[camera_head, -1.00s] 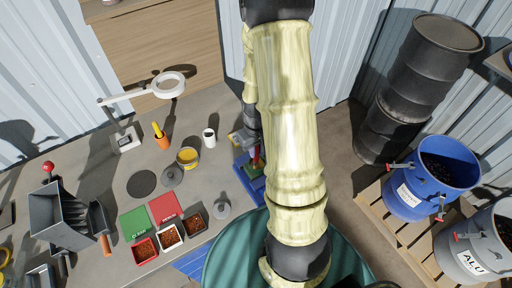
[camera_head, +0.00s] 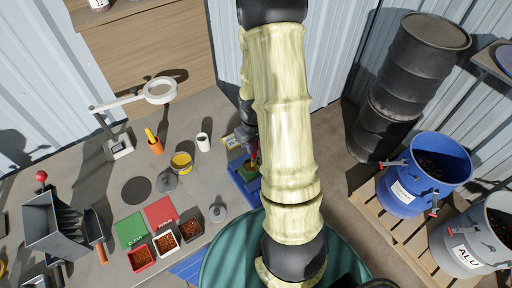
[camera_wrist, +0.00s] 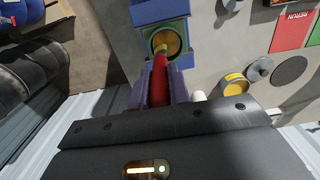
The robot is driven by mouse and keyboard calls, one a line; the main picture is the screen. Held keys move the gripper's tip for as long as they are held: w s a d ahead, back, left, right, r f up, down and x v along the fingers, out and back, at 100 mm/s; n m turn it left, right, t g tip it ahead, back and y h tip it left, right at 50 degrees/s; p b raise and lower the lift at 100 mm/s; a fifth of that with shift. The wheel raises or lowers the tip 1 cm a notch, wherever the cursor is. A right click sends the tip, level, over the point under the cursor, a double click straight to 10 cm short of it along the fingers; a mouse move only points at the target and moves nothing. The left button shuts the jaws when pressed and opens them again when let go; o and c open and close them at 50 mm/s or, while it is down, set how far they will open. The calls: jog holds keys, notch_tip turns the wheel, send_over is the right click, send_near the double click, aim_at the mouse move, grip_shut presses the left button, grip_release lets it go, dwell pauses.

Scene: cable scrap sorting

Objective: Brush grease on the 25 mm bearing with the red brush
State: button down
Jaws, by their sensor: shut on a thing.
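My gripper (camera_wrist: 158,88) is shut on the red brush (camera_wrist: 160,75), with one jaw on each side of its handle. The brush's yellowish tip is over a round, brownish-gold opening in a blue and green holder (camera_wrist: 148,12), at or very near it; I cannot tell whether it touches. This looks like the bearing (camera_wrist: 172,40), but I read no size on it. In the head view the blue holder (camera_head: 240,186) stands at the bench's right edge, partly hidden by my arm. A yellow-banded tin (camera_head: 181,162), possibly grease, stands to its left.
An orange cup (camera_head: 156,147) with a yellow handle, a white cup (camera_head: 203,142) and a magnifier lamp (camera_head: 160,91) stand behind. Green (camera_head: 131,230) and red (camera_head: 160,211) mats and small scrap trays (camera_head: 142,260) lie left. A green drum (camera_head: 222,262) stands in front.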

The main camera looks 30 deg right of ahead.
jog(key=shift+w, duration=0.35)
jog(key=shift+a, duration=1.2)
jog(key=shift+s+b, duration=0.35)
jog(key=shift+s, duration=0.85)
jog(key=shift+d, duration=0.1)
